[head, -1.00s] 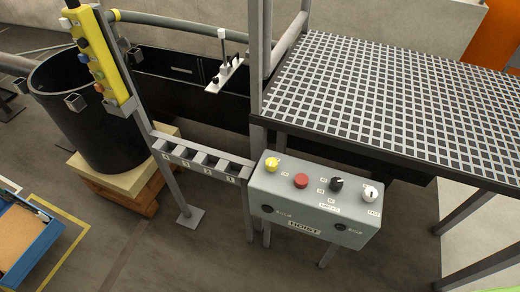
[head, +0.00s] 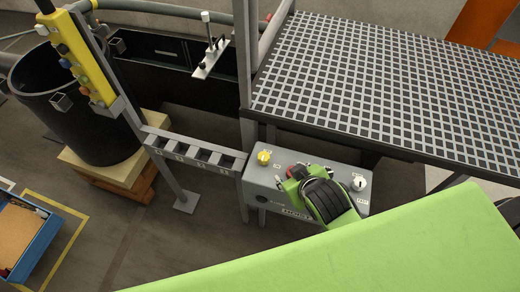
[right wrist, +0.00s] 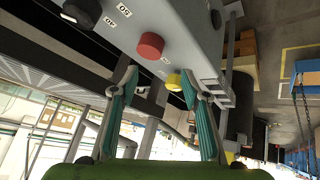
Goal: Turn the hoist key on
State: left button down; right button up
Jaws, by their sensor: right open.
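The grey hoist box (head: 262,193) hangs beside the mesh platform in the head view. My right gripper (head: 289,172) is over the box's middle, hiding most of the controls there. In the right wrist view its teal-padded fingers (right wrist: 156,80) are apart and empty. The yellow knob (right wrist: 173,82) shows between them, close to one fingertip; contact is unclear. The red button (right wrist: 150,45) and a black knob (right wrist: 82,12) lie farther along the panel. Which control is the key is unclear.
The mesh platform (head: 395,95) stands close behind the box. A slotted grey rail (head: 195,152) joins its left side. A yellow pendant (head: 75,55) hangs on a post by a black tub (head: 100,125). A blue tray (head: 22,238) is at lower left.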

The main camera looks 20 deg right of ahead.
jog(key=w+a+r+n+t+y, duration=0.1)
jog(key=w+a+r+n+t, duration=0.2)
jog(key=w+r, duration=0.35)
jog(key=w+a+r+n+t, duration=0.1)
jog(key=w+a+r+t, duration=0.1)
jog(key=w+r+t, duration=0.35)
jog(key=w+a+r+n+t+y, duration=0.1)
jog(key=w+a+r+n+y, duration=0.1)
jog(key=a+r, duration=0.35)
jog(key=w+a+r+n+t+y, duration=0.1)
jog(key=w+a+r+n+y, duration=0.15)
jog(key=r, duration=0.55)
jog(key=s+a+r+n+g+y, duration=0.1)
jog(key=s+a+r+n+y, duration=0.2)
jog(key=a+r+n+y, duration=0.5)
jog(key=s+a+f+n+g+y, duration=0.2)
jog(key=s+a+n+g+y, duration=0.55)
jog(key=a+n+g, duration=0.65)
jog(key=n+g+h+p, duration=0.1)
jog(key=n+g+h, duration=0.3)
jog(key=n+h, duration=1.2)
send_over(265, 156)
notch_tip(265, 156, down, 22)
jog(key=r+m+h, duration=0.1)
jog(key=m+h, duration=0.4)
jog(key=shift+t, duration=0.25)
notch_tip(265, 156, down, 12)
jog(key=p, duration=0.4)
jog(key=shift+f, duration=0.85)
